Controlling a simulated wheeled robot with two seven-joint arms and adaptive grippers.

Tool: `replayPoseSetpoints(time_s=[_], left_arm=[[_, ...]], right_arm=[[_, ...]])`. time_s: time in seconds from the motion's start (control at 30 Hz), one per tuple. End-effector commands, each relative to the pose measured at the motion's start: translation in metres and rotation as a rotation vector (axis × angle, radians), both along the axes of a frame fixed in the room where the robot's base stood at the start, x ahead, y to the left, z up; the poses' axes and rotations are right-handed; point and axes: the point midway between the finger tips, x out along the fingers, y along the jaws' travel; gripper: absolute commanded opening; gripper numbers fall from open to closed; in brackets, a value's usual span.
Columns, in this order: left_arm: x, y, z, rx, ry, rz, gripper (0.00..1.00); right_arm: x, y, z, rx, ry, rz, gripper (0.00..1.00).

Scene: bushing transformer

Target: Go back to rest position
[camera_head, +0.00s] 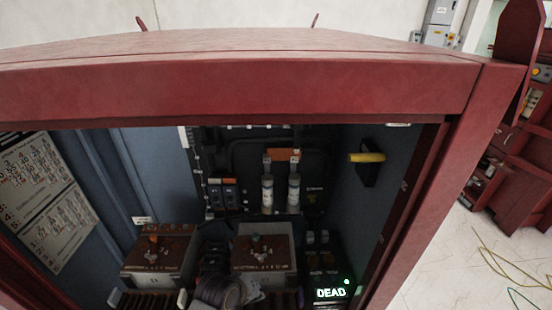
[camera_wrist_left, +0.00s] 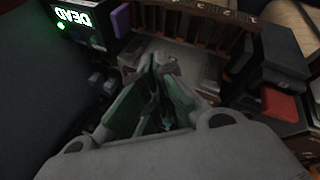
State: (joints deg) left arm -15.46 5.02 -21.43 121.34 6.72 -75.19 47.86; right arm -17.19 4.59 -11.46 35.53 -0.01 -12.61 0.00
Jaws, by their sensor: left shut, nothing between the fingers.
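In the left wrist view my left gripper (camera_wrist_left: 158,66) has its fingertips together, shut and empty. It points into the cabinet. A display box (camera_wrist_left: 86,16) with glowing green "DEAD" letters is beyond it at the upper left, its text upside down there. The same display (camera_head: 331,293) shows at the bottom right of the cabinet in the head view. A dark rounded shape with grey parts is low in the middle of the head view; I cannot tell whether it is my gripper. My right gripper is in neither view.
A red cabinet frame (camera_head: 240,88) surrounds the opening, with its right post close by. Inside are two brown-topped blocks (camera_head: 163,254) (camera_head: 262,248), two pale fuse-like cylinders (camera_head: 267,193), a yellow handle (camera_head: 367,157) and a label sheet (camera_head: 45,190). A red block (camera_wrist_left: 283,104) lies right of my left gripper.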

Motion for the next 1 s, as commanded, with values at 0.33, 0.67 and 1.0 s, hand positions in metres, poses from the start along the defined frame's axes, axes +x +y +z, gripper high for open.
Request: replayPoseSetpoints(time_s=[0.33, 0.67, 1.0], left_arm=[[-0.043, 0.074, 0.011, 0.231, -0.021, -0.217, 0.00], [-0.079, 0.126, 0.024, 0.399, -0.007, -0.397, 0.00], [-0.098, 0.152, 0.033, 0.484, 0.008, -0.496, 0.00]], right_arm=[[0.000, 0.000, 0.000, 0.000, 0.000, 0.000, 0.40], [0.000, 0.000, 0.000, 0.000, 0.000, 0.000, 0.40], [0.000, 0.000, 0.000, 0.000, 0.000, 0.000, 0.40]])
